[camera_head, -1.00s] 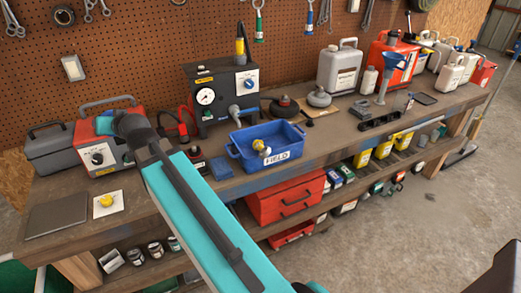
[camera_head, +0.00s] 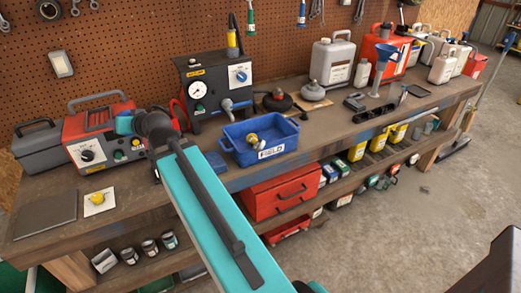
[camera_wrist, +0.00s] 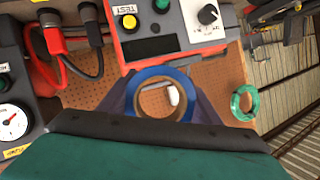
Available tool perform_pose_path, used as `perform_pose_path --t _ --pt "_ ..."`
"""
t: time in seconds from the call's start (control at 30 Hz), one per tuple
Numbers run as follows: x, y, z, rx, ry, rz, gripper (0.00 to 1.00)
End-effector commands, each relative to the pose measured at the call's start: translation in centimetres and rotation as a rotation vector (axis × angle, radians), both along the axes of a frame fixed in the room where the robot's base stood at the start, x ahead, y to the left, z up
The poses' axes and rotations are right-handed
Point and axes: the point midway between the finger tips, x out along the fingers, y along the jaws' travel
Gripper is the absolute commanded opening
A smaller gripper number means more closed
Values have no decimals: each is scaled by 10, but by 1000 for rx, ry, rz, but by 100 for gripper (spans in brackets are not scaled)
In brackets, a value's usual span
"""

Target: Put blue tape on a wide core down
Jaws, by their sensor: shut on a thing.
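The blue tape (camera_wrist: 161,71) is a blue ring around a wide tan core. In the wrist view it sits between the two fingers of my gripper (camera_wrist: 161,98), which is shut on it. A white object and pegboard show through its hole. In the head view my arm hides the gripper and the tape; the arm's far end is in front of the red charger box (camera_head: 100,137) on the bench. I cannot tell how high the tape is above the bench.
The wooden bench (camera_head: 150,192) carries a blue FIELD tray (camera_head: 232,152), a gauge box (camera_head: 193,92), a grey toolbox (camera_head: 37,150), a dark flat plate (camera_head: 45,212) and several jugs. A green ring (camera_wrist: 236,107) shows in the wrist view. Some bare bench top lies in front.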

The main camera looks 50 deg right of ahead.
Motion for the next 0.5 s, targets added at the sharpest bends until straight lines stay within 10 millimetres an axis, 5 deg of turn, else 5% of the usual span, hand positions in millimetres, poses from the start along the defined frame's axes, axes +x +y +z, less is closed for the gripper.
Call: perform_pose_path --t 0.5 --pt "-59 -87 -53 8 19 148 40"
